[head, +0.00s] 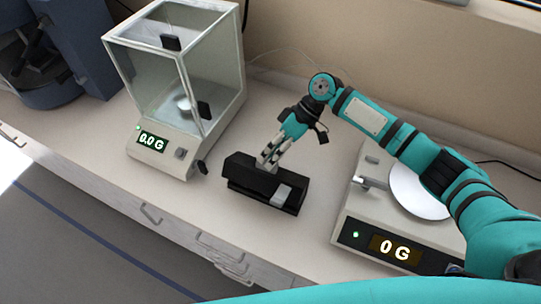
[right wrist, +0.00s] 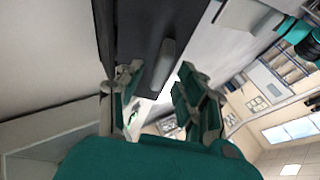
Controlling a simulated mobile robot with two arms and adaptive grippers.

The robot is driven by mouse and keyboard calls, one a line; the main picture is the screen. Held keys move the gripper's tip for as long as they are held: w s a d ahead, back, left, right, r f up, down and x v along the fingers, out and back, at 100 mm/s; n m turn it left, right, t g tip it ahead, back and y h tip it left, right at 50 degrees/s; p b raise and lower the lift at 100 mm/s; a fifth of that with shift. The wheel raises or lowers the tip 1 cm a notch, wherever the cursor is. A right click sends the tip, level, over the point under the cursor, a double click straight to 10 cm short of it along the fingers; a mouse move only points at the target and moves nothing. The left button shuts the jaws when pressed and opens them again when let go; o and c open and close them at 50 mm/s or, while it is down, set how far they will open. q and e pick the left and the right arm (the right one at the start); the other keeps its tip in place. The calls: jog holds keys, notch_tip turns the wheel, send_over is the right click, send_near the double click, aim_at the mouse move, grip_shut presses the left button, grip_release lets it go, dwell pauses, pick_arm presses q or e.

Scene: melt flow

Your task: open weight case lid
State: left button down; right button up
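The black weight case (head: 236,170) lies on the counter between the two balances. A light grey piece (head: 283,194) shows on its right part. My right gripper (head: 268,164) points down at the middle of the case, its fingertips at or just over the top; contact cannot be told. In the right wrist view, its two fingers (right wrist: 160,98) stand apart with nothing between them. The dark case (right wrist: 140,38) and the grey piece (right wrist: 167,65) lie ahead of them. I cannot tell the lid's position clearly. My left gripper is out of view.
A glass-walled balance (head: 160,143) reading 0.0 G stands left of the case. A flat balance (head: 350,222) reading 0 G stands right, under my right arm. The counter (head: 195,205) in front of the case is clear. A wall rises behind.

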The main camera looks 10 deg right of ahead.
jog(key=v, duration=1.1)
jog(key=shift+d, duration=0.15)
